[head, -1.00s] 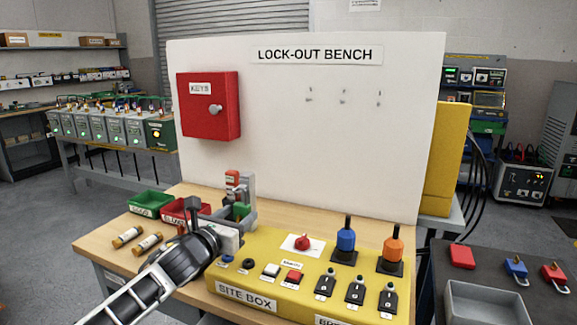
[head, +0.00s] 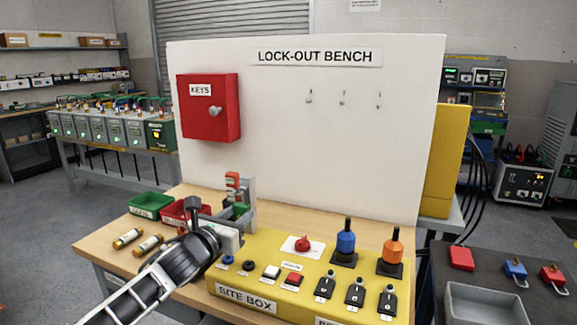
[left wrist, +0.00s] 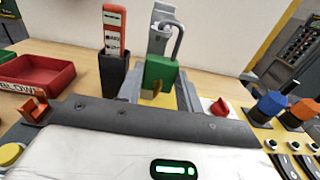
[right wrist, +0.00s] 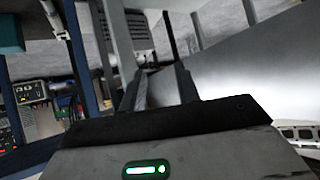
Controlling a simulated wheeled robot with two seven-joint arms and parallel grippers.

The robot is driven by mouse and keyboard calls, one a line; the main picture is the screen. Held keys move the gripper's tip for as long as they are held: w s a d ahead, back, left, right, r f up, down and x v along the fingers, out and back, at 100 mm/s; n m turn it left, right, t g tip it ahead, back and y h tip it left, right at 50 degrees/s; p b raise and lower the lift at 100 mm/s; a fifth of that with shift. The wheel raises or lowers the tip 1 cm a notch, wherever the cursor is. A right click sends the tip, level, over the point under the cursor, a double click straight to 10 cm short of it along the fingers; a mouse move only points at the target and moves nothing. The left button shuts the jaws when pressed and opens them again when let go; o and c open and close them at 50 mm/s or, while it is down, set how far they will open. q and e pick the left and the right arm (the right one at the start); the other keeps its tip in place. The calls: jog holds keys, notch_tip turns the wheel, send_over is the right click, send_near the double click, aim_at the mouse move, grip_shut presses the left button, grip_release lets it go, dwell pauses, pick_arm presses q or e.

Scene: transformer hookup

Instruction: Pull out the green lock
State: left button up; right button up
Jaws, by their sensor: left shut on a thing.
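The green lock (left wrist: 160,74) has a grey shackle that rises into a grey upright bracket (left wrist: 157,32). Whether the shackle is locked cannot be told. My left gripper (left wrist: 158,84) is shut on the green lock, a finger on each side of its body. In the head view the lock (head: 240,209) shows small at the back left of the yellow site box (head: 247,297), partly hidden by my left gripper (head: 236,222). My right gripper (right wrist: 160,78) is open and empty, away from the bench; it is outside the head view.
A red-and-white tester (left wrist: 113,32) stands in a black holder just left of the lock. A red tray (left wrist: 35,76) is farther left. A red knob (head: 302,244), blue handle (head: 346,238) and orange handle (head: 393,246) stand to the right. The white panel (head: 300,150) rises behind.

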pick_arm(q)
jog(key=shift+r+p, duration=1)
jog(key=shift+r, duration=0.25)
jog(key=shift+d, duration=0.1)
jog(key=shift+s+d, duration=0.15)
jog(key=shift+d, duration=0.15)
jog(key=shift+s+d+f, duration=0.1)
jog(key=shift+s+d, duration=0.2)
jog(key=shift+d, duration=0.45)
jog(key=shift+s+d, duration=0.3)
jog(key=shift+d, duration=0.45)
jog(key=shift+s, duration=0.1)
jog(key=p+v, duration=0.2)
jog(key=v, duration=0.3)
jog(key=shift+p, duration=0.35)
